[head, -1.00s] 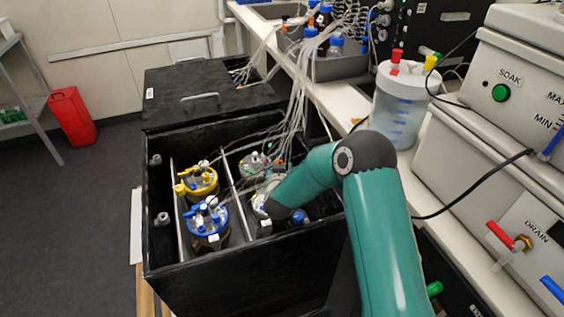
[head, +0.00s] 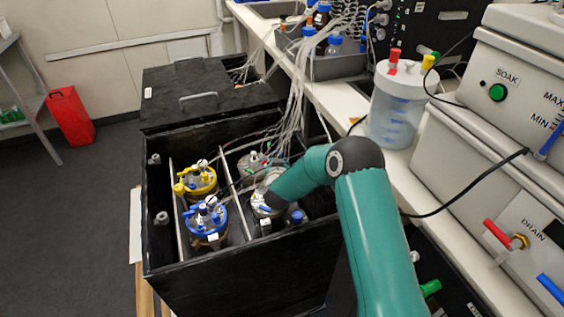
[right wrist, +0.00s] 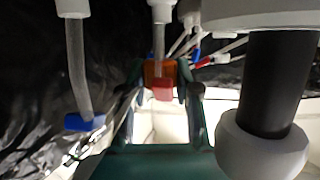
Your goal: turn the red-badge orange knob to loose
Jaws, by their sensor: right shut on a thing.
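The orange knob (right wrist: 156,68) with its red badge (right wrist: 162,91) is in the upper middle of the right wrist view, below a pale vertical tube. My right gripper (right wrist: 160,80) has one finger on each side of the knob and is shut on it. In the head view my right arm reaches down into the near black box (head: 240,262), and the gripper's fingers and the knob are hidden there. I cannot read the knob's turn angle. My left gripper is in neither view.
Blue-topped (head: 206,220) and yellow-topped (head: 197,180) vessels stand left of my right wrist in the box. Many pale tubes (head: 293,105) run up to the bench. In the wrist view, a blue clip (right wrist: 85,121) hangs left and a black post (right wrist: 280,85) stands close on the right.

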